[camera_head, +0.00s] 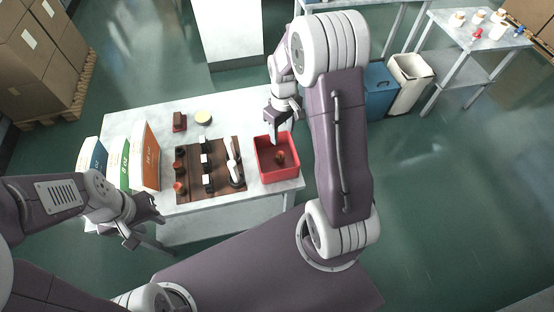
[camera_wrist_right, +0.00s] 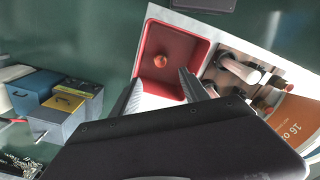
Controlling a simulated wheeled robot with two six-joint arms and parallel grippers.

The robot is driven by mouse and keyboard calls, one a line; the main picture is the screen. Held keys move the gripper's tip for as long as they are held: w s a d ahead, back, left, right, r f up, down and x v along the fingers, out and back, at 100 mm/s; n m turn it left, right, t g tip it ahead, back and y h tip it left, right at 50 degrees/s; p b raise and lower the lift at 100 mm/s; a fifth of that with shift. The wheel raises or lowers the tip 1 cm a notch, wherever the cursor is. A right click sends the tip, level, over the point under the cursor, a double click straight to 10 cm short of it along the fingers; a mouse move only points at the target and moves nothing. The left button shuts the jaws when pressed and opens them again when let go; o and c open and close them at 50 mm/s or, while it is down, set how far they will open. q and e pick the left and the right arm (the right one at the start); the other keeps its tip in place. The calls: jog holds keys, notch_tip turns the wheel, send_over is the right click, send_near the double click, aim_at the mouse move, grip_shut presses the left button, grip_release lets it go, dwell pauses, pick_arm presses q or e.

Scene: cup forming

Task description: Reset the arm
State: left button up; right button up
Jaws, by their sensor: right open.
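My right gripper (camera_head: 278,125) hangs over the back edge of the red bin (camera_head: 293,177). In the right wrist view its two fingers (camera_wrist_right: 160,88) are spread apart with nothing between them, and the red bin (camera_wrist_right: 203,50) lies below them. A small reddish-brown item (camera_head: 281,157) lies on the bin floor and also shows in the right wrist view (camera_wrist_right: 161,61). My left gripper (camera_head: 143,220) is at the table's front left, beside the upright boxes; its finger gap is not clear.
The white table (camera_head: 235,105) holds a dark board (camera_head: 222,155) with several cups and dark items, a brown block (camera_head: 179,121), a pale yellow disc (camera_head: 203,117) and upright boxes (camera_head: 145,155) at the left. Blue (camera_head: 379,90) and white (camera_head: 409,85) waste bins stand behind.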

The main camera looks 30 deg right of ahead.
jog(key=shift+r, duration=0.35)
dwell(0.3)
jog(key=a+r+n, duration=0.1)
jog(key=a+r, duration=0.3)
jog(key=s+a+m, duration=0.2)
jog(key=s, duration=0.4)
jog(key=s+a+f+m+t, duration=0.1)
jog(key=s+m, duration=0.1)
jog(key=s, duration=0.4)
jog(key=shift+a+f+m, duration=0.25)
jog(key=shift+a+m, duration=0.1)
jog(key=shift+m, duration=0.05)
